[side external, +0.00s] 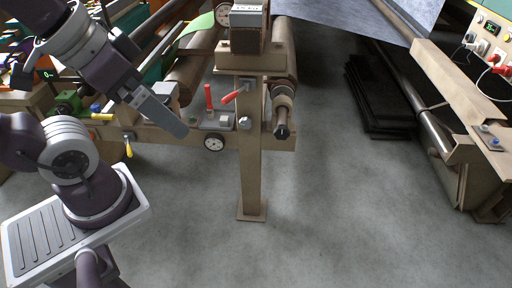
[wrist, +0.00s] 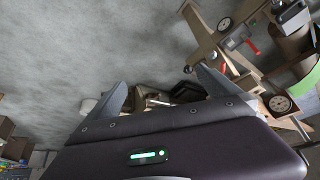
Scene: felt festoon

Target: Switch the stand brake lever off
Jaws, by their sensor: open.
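Two red-handled levers are on the tan stand in the side view: one upright lever (side external: 209,97) and one slanted lever (side external: 236,93) beside the post. I cannot tell which is the brake lever. A red handle (wrist: 252,46) also shows in the wrist view, at upper right. My gripper (side external: 178,126) is left of the red levers in the side view and appears apart from them. In the wrist view my gripper (wrist: 163,90) has its two fingers spread wide, with nothing held between them.
A tan post (side external: 250,165) stands on the grey floor under the roller frame. A yellow handle (side external: 128,148) hangs at left, near a green part (side external: 68,103). Dark stacked panels (side external: 380,98) lie at back right. The floor (side external: 340,215) at front is clear.

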